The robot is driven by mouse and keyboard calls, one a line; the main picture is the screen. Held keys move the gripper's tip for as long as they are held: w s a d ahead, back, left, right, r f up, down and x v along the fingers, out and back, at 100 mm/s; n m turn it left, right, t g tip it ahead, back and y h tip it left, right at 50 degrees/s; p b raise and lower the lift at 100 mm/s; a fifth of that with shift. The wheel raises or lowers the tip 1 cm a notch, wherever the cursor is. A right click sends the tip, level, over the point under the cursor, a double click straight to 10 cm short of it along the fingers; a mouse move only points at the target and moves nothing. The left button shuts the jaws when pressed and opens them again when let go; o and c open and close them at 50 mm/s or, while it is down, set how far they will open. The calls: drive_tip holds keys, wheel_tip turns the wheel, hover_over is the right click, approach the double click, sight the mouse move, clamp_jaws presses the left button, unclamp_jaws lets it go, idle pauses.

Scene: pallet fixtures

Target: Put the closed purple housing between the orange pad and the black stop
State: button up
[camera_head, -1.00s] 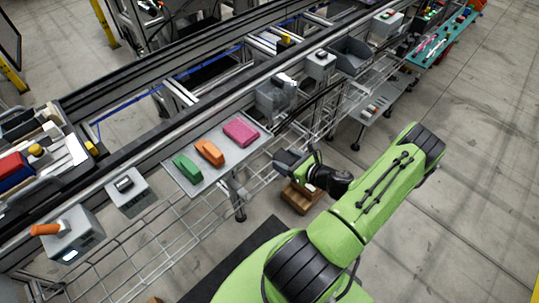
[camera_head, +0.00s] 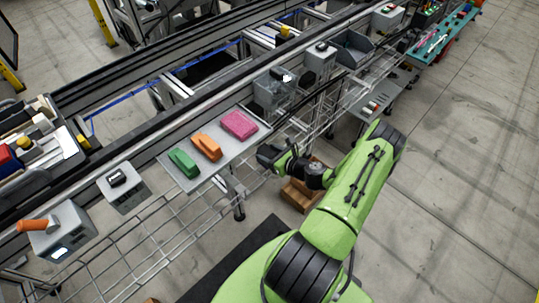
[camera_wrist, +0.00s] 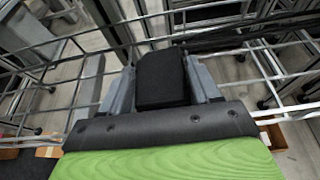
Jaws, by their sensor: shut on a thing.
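My gripper (camera_wrist: 164,82) is shut on a black block (camera_wrist: 160,78), which sits between its two grey fingers in the wrist view. I cannot tell whether this block is the purple housing. In the head view my gripper (camera_head: 268,157) is a dark shape just right of a grey shelf (camera_head: 222,164); its fingers and load cannot be made out there. On the shelf lie a green piece (camera_head: 184,163), an orange piece (camera_head: 206,147) and a magenta piece (camera_head: 239,125), side by side. I cannot pick out an orange pad or a black stop for sure.
Wire railing (camera_head: 150,235) runs along the conveyor's near side, and its bars also cross the wrist view (camera_wrist: 230,45). Grey boxes (camera_head: 122,188) line the conveyor. Open floor lies to the right.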

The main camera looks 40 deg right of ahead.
drive_tip(key=o, duration=0.7)
drive_tip(key=shift+f, duration=0.15)
drive_tip(key=o, duration=0.4)
drive_tip(key=shift+o, duration=0.2)
